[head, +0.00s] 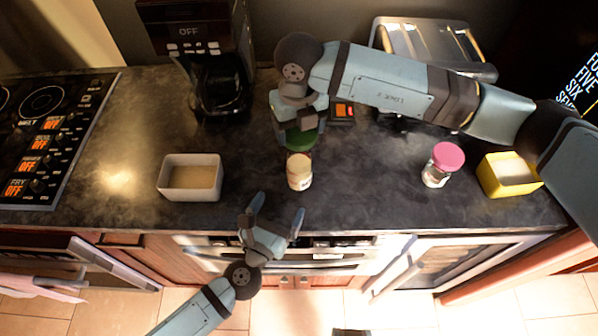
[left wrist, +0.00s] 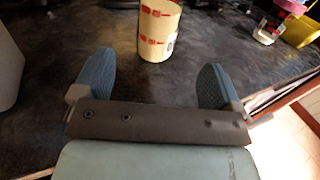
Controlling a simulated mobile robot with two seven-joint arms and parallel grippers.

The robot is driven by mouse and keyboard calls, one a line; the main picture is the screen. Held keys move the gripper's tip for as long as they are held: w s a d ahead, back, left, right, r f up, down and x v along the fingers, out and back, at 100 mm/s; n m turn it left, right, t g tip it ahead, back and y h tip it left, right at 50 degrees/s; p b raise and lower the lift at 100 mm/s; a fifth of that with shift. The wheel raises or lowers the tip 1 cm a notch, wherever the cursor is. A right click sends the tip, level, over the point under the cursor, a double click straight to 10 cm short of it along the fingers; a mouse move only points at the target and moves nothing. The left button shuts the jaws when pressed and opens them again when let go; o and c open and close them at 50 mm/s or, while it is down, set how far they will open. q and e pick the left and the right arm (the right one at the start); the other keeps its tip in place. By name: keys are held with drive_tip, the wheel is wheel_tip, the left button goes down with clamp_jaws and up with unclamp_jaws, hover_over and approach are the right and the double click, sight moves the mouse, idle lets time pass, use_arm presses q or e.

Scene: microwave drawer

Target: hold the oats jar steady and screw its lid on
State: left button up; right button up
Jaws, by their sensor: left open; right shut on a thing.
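The oats jar (head: 300,172), cream with red marks, stands upright on the dark counter near its front. It also shows at the top of the left wrist view (left wrist: 160,32). My left gripper (head: 278,208) is open and empty, in front of the jar, fingers pointing toward it but apart from it. My right gripper (head: 299,126) is shut on a green lid (head: 301,139) just behind the jar. The lid is apart from the jar and partly covered by the gripper. The jar's top looks pale with no green lid on it.
A white bin (head: 190,193) stands left of the jar. A pink-lidded jar (head: 442,165) and a yellow container (head: 508,186) stand to the right. A coffee maker (head: 212,60), a toaster (head: 430,40) and a stove (head: 45,125) border the counter. The counter beside the jar is clear.

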sight(299, 170)
use_arm(q)
drive_tip(key=shift+f, duration=0.1)
use_arm(e)
drive_tip(key=shift+w, duration=0.1)
use_arm(q)
drive_tip(key=shift+w, duration=0.15)
drive_tip(key=x, duration=1.1)
drive_tip(key=shift+w+d, duration=0.15)
drive_tip(key=shift+w, duration=0.25)
drive_tip(key=c, duration=1.4)
use_arm(e)
drive_tip(key=shift+f, duration=2.55)
drive_tip(key=shift+f, duration=0.85)
drive_tip(key=shift+f, duration=0.55)
